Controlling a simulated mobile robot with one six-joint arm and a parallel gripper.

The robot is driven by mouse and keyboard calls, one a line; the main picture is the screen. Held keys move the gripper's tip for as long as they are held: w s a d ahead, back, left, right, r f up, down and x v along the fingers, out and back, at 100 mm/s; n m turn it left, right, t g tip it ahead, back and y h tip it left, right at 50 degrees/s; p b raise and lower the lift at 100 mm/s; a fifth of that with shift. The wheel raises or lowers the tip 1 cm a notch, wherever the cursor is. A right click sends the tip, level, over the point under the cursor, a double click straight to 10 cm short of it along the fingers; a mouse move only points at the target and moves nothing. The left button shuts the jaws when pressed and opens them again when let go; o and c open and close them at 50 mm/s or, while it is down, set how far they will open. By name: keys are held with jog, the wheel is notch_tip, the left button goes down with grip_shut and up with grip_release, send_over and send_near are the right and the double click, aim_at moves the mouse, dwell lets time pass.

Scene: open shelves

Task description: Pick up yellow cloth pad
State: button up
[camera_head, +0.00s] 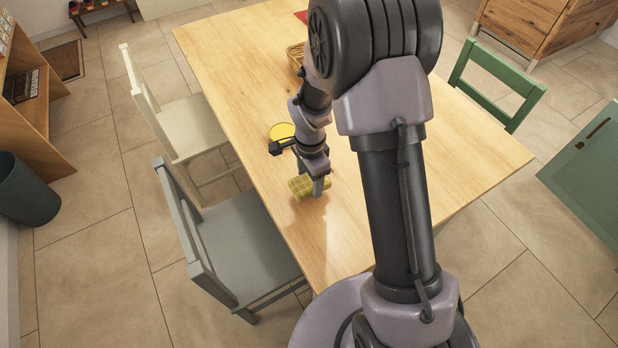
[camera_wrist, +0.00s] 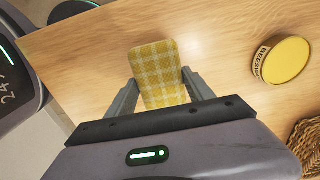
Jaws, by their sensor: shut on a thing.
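The yellow cloth pad (camera_wrist: 157,68) has a pale plaid check and sits between my gripper's fingers in the wrist view. In the head view the pad (camera_head: 300,188) is at the gripper's tip, low over the wooden table (camera_head: 240,62). My gripper (camera_head: 318,184) is shut on the pad; its fingers also show in the wrist view (camera_wrist: 162,95), one on each side of the pad. I cannot tell whether the pad touches the table. Part of it is hidden behind a finger in the head view.
A round tin with a yellow lid (camera_wrist: 286,60) stands on the table near the pad. A wicker basket (camera_head: 295,55) is farther back. A grey chair (camera_head: 240,240) and a cream chair (camera_head: 190,128) stand along the left side, a green chair (camera_head: 500,84) at right.

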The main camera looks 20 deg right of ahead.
jog(key=s, duration=0.5)
jog(key=s+p, duration=0.1)
jog(key=s, duration=0.4)
jog(key=s+r+p, duration=0.1)
jog(key=s, duration=0.4)
jog(key=shift+s+r, duration=0.1)
jog(key=shift+s, duration=0.05)
jog(key=o, duration=0.7)
jog(key=c, duration=0.5)
